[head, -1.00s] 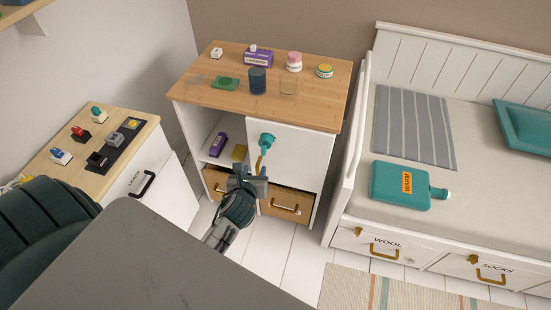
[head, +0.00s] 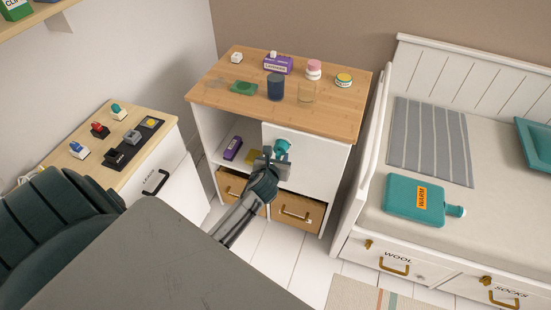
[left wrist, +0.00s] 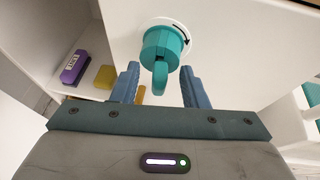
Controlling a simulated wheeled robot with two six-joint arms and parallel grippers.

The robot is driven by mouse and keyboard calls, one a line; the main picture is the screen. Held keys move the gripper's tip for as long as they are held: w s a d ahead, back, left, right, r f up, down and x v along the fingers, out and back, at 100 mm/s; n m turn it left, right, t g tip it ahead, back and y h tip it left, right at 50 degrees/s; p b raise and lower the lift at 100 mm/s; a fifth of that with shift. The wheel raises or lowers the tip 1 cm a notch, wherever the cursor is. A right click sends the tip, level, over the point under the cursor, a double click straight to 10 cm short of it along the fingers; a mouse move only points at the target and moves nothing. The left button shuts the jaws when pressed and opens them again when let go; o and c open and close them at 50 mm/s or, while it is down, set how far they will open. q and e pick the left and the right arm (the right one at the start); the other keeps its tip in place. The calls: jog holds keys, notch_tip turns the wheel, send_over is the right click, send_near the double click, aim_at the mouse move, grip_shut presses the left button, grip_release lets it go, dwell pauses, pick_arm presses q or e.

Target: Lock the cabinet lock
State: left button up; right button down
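The cabinet lock is a teal round knob (left wrist: 164,50) with a flat grip tab, set on a white door (head: 312,160) below the wooden top. A dark curved arrow is marked beside it in the left wrist view. The knob also shows in the head view (head: 281,147), just beyond my left gripper (head: 270,158). In the left wrist view my left gripper (left wrist: 160,85) is open, with its blue fingers apart on both sides of the tab and not touching it. My right gripper is not in view.
An open shelf left of the door holds a purple box (head: 233,148) and a yellow item (head: 251,157). Drawers with brass handles (head: 296,215) sit below. The bed (head: 345,185) stands to the right. A grey surface (head: 150,260) fills the near left.

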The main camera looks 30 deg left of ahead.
pick_arm(q)
jog(key=shift+c, duration=0.4)
jog(key=c, duration=0.7)
grip_shut()
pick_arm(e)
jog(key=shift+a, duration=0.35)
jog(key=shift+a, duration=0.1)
